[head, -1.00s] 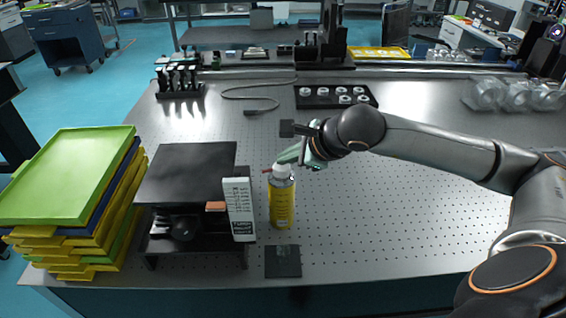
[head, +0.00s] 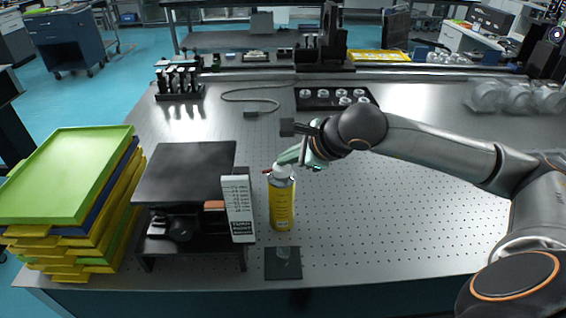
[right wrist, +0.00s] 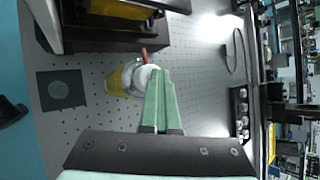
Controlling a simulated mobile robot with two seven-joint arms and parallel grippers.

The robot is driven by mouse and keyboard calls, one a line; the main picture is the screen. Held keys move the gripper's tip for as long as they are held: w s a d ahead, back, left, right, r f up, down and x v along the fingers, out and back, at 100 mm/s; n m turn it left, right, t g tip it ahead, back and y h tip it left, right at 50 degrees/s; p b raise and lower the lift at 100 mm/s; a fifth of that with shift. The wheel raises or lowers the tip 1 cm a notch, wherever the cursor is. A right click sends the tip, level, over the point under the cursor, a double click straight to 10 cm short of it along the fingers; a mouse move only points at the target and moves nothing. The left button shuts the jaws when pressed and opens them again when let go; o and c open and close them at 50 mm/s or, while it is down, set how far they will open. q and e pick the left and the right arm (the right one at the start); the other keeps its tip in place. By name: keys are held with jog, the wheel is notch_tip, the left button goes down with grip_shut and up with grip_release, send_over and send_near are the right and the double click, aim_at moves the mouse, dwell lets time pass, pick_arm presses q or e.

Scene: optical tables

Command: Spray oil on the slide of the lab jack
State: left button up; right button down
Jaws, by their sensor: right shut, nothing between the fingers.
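A yellow spray can (head: 282,205) with a white top and a red nozzle stands upright on the perforated table. It also shows in the right wrist view (right wrist: 115,82), its red nozzle pointing toward the black stand. My right gripper (head: 286,160) is shut and empty, its green fingertips at the can's white top; I cannot tell whether they touch it. The fingers also show together in the wrist view (right wrist: 160,75). The black flat-topped stand (head: 186,170) left of the can may be the lab jack; its underside is shadowed. A dark square plate (head: 270,270) lies before the can, bearing a pale patch.
A white printed box (head: 238,208) stands between stand and can. Stacked green, yellow and blue trays (head: 65,170) fill the left. A black rack of round parts (head: 315,103) and a cable (head: 250,100) lie behind. The table right of the can is clear below my arm.

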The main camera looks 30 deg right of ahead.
aim_at(287, 168)
jog(key=shift+s+f, duration=0.1)
jog(key=shift+f, duration=0.1)
jog(key=shift+r, duration=0.1)
jog(key=shift+r+p, duration=1.95)
jog(key=shift+r, duration=1.3)
jog(key=shift+f, duration=0.1)
